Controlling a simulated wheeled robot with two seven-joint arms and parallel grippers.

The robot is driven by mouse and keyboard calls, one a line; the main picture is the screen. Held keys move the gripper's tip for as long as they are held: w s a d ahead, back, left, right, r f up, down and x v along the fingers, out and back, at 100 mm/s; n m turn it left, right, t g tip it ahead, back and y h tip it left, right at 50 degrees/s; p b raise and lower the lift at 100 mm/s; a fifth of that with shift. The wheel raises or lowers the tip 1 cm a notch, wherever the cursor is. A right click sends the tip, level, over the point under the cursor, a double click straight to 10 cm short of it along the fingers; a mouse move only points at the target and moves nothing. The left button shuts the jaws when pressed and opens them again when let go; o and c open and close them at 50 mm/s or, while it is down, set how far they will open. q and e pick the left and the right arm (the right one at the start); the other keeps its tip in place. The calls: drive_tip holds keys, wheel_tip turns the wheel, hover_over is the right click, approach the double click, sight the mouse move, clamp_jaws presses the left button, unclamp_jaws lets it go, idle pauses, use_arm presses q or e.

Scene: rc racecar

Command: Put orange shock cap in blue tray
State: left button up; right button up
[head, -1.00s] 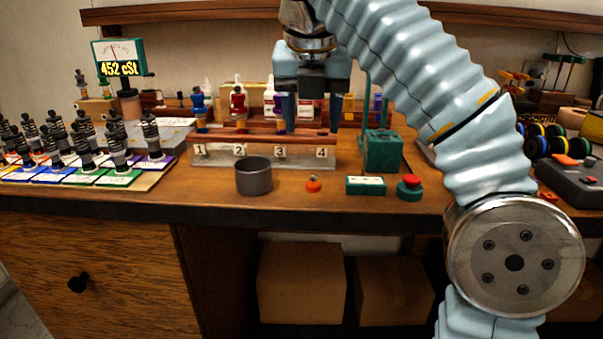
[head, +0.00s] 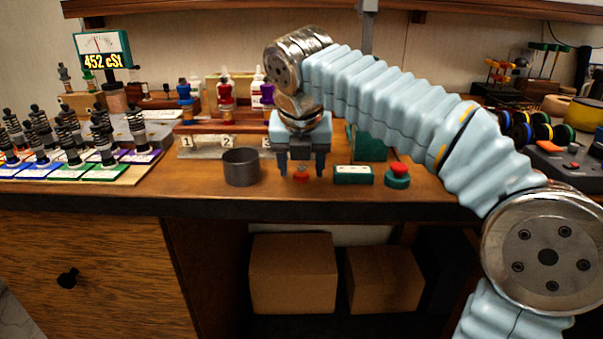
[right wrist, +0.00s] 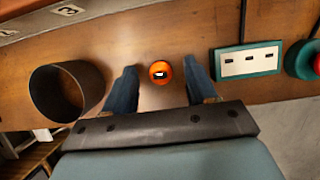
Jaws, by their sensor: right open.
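The orange shock cap (head: 301,177) is a small orange piece on the wooden bench near its front edge. In the right wrist view the orange shock cap (right wrist: 160,72) shows as an orange ring with a dark and white centre. My right gripper (head: 301,168) is open and points down over the cap. In the right wrist view my right gripper (right wrist: 161,76) has one finger on each side of the cap, with clear gaps. A blue tray (head: 35,173) is at the far left, among coloured trays holding dark shocks. My left gripper is out of view.
A grey metal cup (head: 241,168) stands left of the gripper. A green box with a white panel (head: 353,175) and a red button on a green base (head: 397,177) are to the right. A numbered rack (head: 215,146) with bottles is behind.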

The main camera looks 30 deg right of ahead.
drive_tip(key=shift+c, duration=0.5)
clamp_jaws()
drive_tip(key=shift+r, duration=0.1)
